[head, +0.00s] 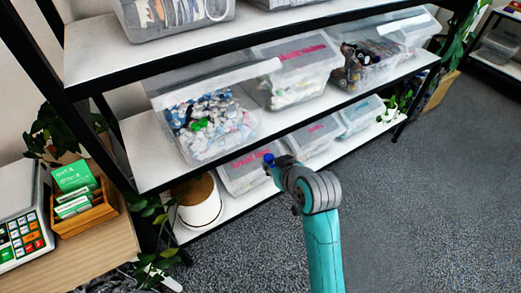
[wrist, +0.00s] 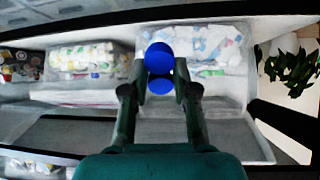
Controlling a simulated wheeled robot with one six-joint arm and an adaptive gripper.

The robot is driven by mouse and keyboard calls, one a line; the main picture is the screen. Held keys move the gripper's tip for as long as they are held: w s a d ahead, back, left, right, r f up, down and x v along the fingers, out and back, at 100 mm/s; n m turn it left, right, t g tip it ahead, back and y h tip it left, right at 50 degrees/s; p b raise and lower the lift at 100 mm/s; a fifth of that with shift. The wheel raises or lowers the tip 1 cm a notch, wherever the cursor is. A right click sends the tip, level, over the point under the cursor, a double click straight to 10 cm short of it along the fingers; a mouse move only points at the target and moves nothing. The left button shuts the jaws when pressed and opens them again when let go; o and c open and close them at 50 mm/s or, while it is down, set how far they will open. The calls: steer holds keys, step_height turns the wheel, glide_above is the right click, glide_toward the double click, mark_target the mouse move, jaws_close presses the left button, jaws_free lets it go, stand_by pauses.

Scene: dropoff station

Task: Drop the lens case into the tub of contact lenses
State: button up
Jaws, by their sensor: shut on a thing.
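The blue lens case (wrist: 159,62) is between the fingertips of my gripper (wrist: 160,78), showing as two round blue caps. In the head view it is a small blue spot (head: 269,158) at the tip of my gripper (head: 273,166), in front of the shelf unit. A clear open tub (head: 208,150) of white and blue packs, probably the contact lenses, stands at the left of the middle shelf. What seems to be the same tub (wrist: 238,72) is behind the case in the wrist view. The case is apart from its contents in the head view.
A clear tub with pink lettering (head: 325,62) and a tub of dark mixed items (head: 385,70) stand to the right. The black shelf edge (head: 300,122) lies between my gripper and the tubs. Floor at right is clear.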

steer(key=s+a+r+n+t+y, duration=0.1)
steer(key=s+a+r, duration=0.1)
steer(key=r, duration=0.3)
steer(key=s+a+r+y, duration=0.1)
steer(key=s+a+r, duration=0.1)
steer(key=r, duration=0.4)
steer(key=w+a+f, duration=0.1)
steer(key=w+a, duration=0.5)
steer(key=w, duration=0.3)
steer(key=w+a+f, duration=0.1)
steer(key=w+a, duration=0.5)
steer(key=w, duration=0.4)
steer(key=shift+f, duration=0.25)
steer(key=o, duration=0.8)
steer(key=shift+s, duration=0.1)
